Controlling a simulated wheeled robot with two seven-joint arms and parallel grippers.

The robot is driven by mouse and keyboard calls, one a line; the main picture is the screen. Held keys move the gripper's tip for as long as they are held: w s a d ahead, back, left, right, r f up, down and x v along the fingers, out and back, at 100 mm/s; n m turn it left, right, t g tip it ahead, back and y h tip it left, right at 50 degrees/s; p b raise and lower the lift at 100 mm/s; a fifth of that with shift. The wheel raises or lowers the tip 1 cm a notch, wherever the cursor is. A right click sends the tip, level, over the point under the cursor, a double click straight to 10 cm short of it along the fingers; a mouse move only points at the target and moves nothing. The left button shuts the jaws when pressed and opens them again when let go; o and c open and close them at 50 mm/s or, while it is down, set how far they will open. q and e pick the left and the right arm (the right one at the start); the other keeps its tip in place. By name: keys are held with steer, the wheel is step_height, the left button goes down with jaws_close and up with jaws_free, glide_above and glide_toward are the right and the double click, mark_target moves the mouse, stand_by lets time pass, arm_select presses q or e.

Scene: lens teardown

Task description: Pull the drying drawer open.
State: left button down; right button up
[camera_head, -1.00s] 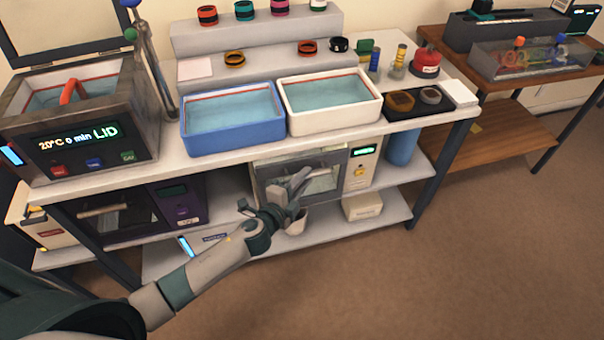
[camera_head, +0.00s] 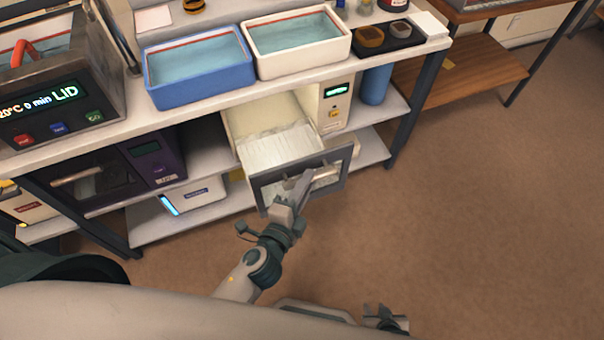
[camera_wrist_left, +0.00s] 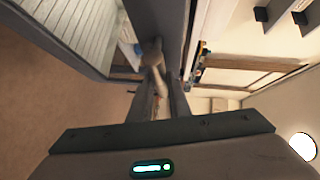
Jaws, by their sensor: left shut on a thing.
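The drying drawer (camera_head: 272,148) stands pulled out from its cream cabinet on the shelf under the bench, showing a pale ribbed inside. Its dark-framed front panel (camera_head: 266,192) faces out over the floor. My left gripper (camera_head: 304,182) is shut on the drawer's handle (camera_head: 326,178) at the front panel. In the left wrist view the fingers (camera_wrist_left: 160,88) close around the handle (camera_wrist_left: 152,54), with the slatted drawer floor (camera_wrist_left: 72,28) at upper left. My right gripper (camera_head: 384,316) is low in the head view, away from the drawer; its jaw opening is unclear.
A blue tub (camera_head: 200,66) and a white tub (camera_head: 300,44) of liquid stand on the bench above. A purple-fronted unit (camera_head: 152,158) is left of the drawer, and a blue cylinder (camera_head: 376,84) is to the right. The floor in front is clear.

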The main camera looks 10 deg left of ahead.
steer(key=shift+s, duration=0.3)
arm_select(q)
steer(key=c, duration=1.7)
jaws_free()
arm_select(e)
steer(key=shift+a, duration=0.1)
arm_select(q)
steer(key=shift+o, duration=0.2)
arm_select(e)
steer(key=shift+f, duration=0.1)
arm_select(q)
steer(key=shift+s, duration=0.1)
